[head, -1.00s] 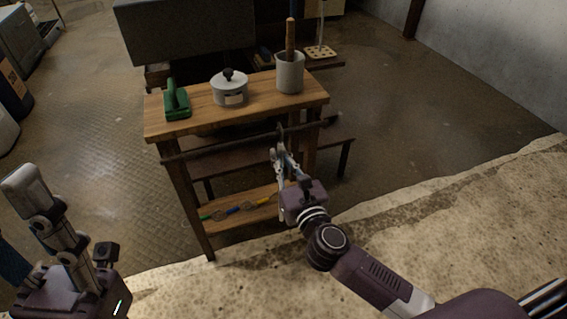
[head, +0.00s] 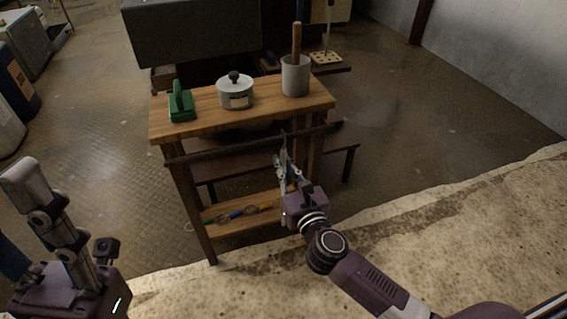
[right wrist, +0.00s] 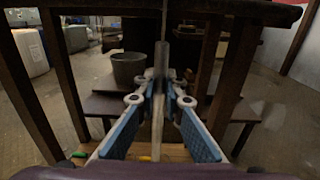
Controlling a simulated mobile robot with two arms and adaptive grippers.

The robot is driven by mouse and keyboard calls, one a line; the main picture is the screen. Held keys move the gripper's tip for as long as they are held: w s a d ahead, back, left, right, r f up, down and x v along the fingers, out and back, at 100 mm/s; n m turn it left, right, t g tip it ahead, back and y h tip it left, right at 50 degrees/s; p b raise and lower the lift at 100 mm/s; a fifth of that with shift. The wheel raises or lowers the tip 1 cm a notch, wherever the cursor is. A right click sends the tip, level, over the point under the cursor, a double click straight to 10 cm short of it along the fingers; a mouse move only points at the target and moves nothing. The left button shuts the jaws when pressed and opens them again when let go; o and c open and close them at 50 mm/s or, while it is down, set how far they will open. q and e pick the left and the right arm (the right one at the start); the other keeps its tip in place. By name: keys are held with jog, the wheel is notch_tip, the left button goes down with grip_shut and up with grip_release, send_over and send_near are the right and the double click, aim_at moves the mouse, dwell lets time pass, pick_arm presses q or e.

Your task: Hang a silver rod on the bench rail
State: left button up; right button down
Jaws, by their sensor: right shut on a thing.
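A wooden bench (head: 215,118) has a dark rail (head: 225,154) along its front, just below the top. My right gripper (head: 286,168) is in front of this rail, near its right half. In the right wrist view the gripper (right wrist: 159,92) is shut on an upright silver rod (right wrist: 158,125). The rod's thin upper part reaches up toward the dark bar at the top of that view. In the head view a thin upright piece overlaps the rail; I cannot tell whether it hooks over it or touches it.
On the bench top stand a green-handled tool (head: 181,103), a lidded pot (head: 235,93) and a grey crock (head: 295,76) with a wooden handle. The low shelf (head: 222,229) holds small coloured items. Behind is a dark lower bench. Open floor lies to the right.

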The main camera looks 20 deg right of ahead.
jog(key=shift+f, duration=0.35)
jog(key=c, duration=2)
grip_release()
jog(key=shift+o, duration=0.2)
jog(key=s, duration=1.2)
jog(key=shift+d, duration=0.2)
jog(key=shift+r, duration=0.15)
